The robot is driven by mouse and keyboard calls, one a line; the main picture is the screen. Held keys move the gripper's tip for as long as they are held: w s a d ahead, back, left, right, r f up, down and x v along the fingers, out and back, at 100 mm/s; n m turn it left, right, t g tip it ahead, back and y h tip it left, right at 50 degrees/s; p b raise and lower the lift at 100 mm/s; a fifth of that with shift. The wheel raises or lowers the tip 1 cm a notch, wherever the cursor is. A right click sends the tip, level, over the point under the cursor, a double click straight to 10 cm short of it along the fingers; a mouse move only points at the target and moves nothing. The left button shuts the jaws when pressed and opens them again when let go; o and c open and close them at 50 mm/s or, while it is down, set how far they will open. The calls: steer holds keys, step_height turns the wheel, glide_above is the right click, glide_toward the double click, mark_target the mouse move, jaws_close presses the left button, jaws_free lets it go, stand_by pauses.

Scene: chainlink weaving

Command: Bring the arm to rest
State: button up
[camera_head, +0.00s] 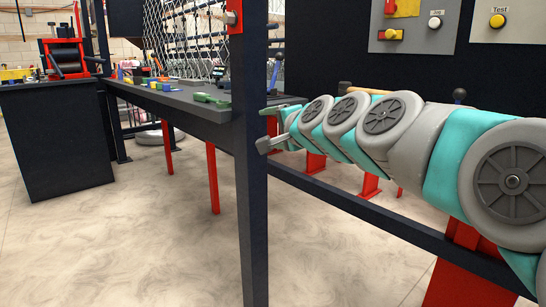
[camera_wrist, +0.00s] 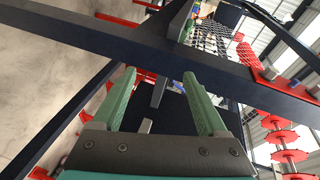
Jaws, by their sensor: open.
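My arm reaches in from the right of the head view, stretched out towards the dark upright post (camera_head: 250,180). My gripper (camera_head: 268,128) is at the arm's far end, beside that post and above the dark lower rail. In the wrist view my gripper (camera_wrist: 158,90) shows two green fingers standing apart with nothing between them. A dark beam (camera_wrist: 90,40) crosses the view beyond the fingertips. I cannot tell from the picture whether the fingers touch it.
A dark table (camera_head: 180,100) with small coloured parts and a green tool (camera_head: 210,98) stands left of the post. Chain-link mesh (camera_head: 190,40) hangs behind it. A control panel (camera_head: 415,25) with yellow buttons is above my arm. The floor (camera_head: 130,235) at front left is clear.

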steer(key=s+d+f+n+g+h, duration=0.15)
steer(key=s+f+n+g, duration=0.25)
steer(key=s+f, duration=0.65)
steer(key=s+d+f+n+g+h, duration=0.1)
steer(key=s+d+f+n+g, duration=0.2)
steer(key=s+f, duration=0.75)
steer(key=s+d+f+n+g+h, duration=0.2)
steer(key=s+d+f+g, duration=0.2)
steer(key=s, duration=0.7)
steer(key=s+d+f+n+g+h, duration=0.1)
steer(key=s+d+f+g+h, duration=0.1)
steer(key=s+d+f+g, duration=0.2)
steer(key=s+d+f, duration=0.3)
steer(key=s+f, duration=0.1)
steer(key=s, duration=0.3)
steer(key=shift+s+f+n+g+p, duration=0.3)
steer(key=shift+f+n, duration=0.1)
